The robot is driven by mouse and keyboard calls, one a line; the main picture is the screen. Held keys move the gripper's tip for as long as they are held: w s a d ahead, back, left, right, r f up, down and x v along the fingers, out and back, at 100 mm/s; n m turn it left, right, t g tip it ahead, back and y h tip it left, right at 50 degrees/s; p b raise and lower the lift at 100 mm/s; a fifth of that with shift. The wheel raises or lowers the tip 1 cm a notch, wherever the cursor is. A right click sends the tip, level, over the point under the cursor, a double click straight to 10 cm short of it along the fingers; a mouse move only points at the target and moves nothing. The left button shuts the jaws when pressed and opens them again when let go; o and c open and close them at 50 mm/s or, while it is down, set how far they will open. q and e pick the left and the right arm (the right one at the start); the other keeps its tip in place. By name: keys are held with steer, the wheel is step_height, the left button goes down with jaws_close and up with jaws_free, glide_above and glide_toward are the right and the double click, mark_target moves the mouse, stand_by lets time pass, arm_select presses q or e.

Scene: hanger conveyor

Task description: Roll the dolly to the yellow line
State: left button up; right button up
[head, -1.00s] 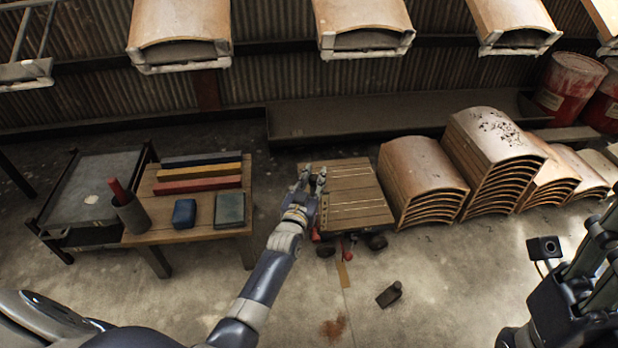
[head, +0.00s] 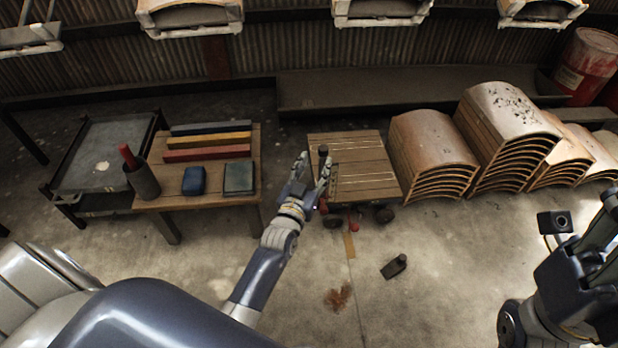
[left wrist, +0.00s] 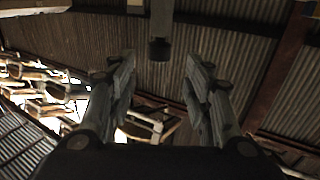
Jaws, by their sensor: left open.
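The dolly (head: 365,165) is a low plank platform on dark wheels, standing on the floor between the wooden table and the curved stacks. A grey post with a dark top (head: 323,151) rises at its left side. My left gripper (head: 314,168) is open, its fingers spread in front of the post in the head view. In the left wrist view, a grey rod with a dark end (left wrist: 160,48) appears beyond the open fingers, with nothing visibly gripped. A short yellowish strip (head: 349,246) lies on the floor before the dolly; I cannot tell whether it is the yellow line. My right gripper (head: 604,228) is partly cut off.
A wooden table (head: 210,200) holds coloured bars, a cup and small blocks, left of the dolly. Curved panel stacks (head: 432,150) stand close on its right. A long dark trough (head: 410,92) lies behind. A small dark object (head: 394,267) lies on otherwise fairly open floor in front.

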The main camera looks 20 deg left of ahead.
arm_select(q)
steer(key=shift+s+d, duration=0.15)
steer(key=shift+s, duration=1)
steer(key=shift+s+d, duration=0.1)
steer(key=shift+s, duration=1.05)
